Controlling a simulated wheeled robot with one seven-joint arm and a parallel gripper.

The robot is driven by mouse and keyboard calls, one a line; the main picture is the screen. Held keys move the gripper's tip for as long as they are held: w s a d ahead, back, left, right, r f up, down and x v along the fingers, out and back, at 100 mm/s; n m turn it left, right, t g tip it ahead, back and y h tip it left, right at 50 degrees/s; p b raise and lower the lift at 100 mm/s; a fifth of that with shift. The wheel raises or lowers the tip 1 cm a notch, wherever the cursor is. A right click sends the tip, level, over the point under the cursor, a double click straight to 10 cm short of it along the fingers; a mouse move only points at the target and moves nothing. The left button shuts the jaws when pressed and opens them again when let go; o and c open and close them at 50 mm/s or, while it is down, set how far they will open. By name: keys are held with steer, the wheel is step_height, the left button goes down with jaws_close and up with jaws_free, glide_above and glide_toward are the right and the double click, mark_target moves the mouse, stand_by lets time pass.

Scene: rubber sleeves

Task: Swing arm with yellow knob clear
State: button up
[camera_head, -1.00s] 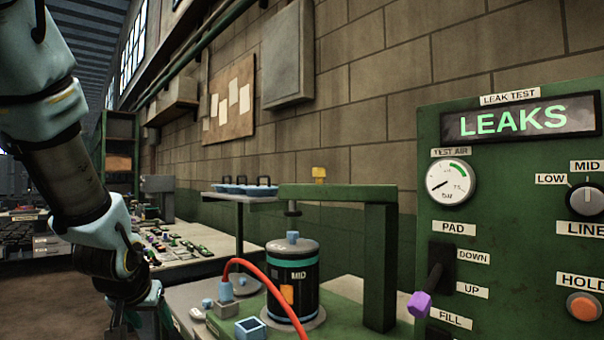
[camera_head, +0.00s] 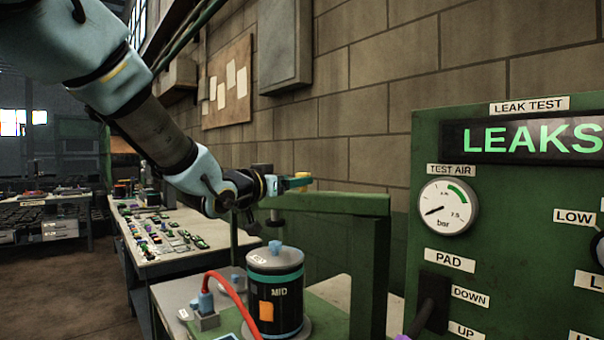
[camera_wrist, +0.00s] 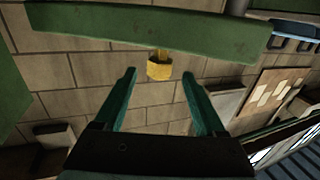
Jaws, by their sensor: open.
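The green swing arm (camera_head: 335,203) runs level from its post (camera_head: 370,265) over the black cylinder marked MID (camera_head: 275,292). Its yellow knob (camera_head: 305,177) stands up near the arm's left end. In the wrist view the knob (camera_wrist: 160,67) lies just beyond and between the fingertips, with the green arm (camera_wrist: 150,30) behind it. My gripper (camera_head: 298,184) is open beside the knob in the head view. Its two green fingers (camera_wrist: 158,80) are apart with nothing between them at their bases. I cannot tell whether a finger touches the knob.
The green leak test panel (camera_head: 500,200) with a gauge (camera_head: 447,207) stands at the right and reads LEAKS. A red hose (camera_head: 232,295) curves beside the cylinder. A bench with small parts (camera_head: 165,235) stands behind left. A brick wall is behind.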

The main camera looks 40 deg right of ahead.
mark_target(322, 192)
steer(key=shift+p+x, duration=0.8)
steer(key=shift+x, duration=1.75)
steer(key=shift+c, duration=0.4)
jaws_close()
